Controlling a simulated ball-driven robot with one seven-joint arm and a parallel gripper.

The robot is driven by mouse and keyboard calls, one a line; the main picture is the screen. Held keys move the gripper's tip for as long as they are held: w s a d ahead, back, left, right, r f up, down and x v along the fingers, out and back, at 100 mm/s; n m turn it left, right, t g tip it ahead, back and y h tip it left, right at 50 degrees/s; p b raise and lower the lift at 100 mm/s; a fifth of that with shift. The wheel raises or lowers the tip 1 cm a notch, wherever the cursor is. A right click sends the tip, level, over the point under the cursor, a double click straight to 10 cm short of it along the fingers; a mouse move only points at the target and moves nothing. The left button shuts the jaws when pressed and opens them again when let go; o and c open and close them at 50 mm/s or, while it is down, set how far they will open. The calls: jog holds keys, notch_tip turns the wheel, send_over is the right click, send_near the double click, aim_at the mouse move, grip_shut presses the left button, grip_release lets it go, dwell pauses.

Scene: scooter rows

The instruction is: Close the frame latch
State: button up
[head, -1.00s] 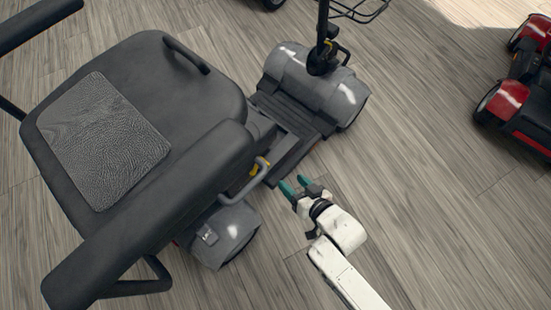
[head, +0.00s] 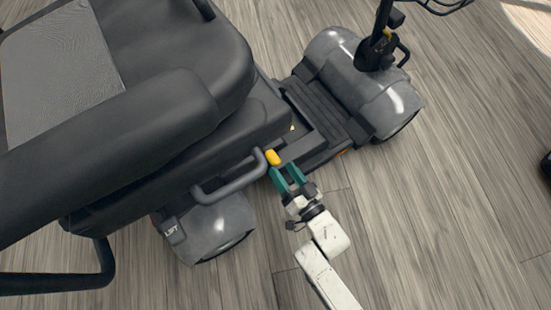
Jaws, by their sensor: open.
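The grey mobility scooter (head: 218,232) stands in front of me, its black seat at the left. A small yellow lever end (head: 273,157) shows beside the grey bar handle (head: 232,184) at the seat base; I take it for the frame latch, though how far it is closed cannot be told. My gripper (head: 286,175) has two teal fingers, open and empty. It is just below and right of the yellow end, with the fingertips close to it. Whether they touch cannot be told.
The scooter's dark footboard (head: 323,117) and front body (head: 362,85) lie beyond my gripper. The seat armrest (head: 120,125) overhangs the left.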

aim_at(278, 164)
jog(key=shift+b+x, duration=0.95)
jog(key=shift+x, duration=1.8)
grip_shut()
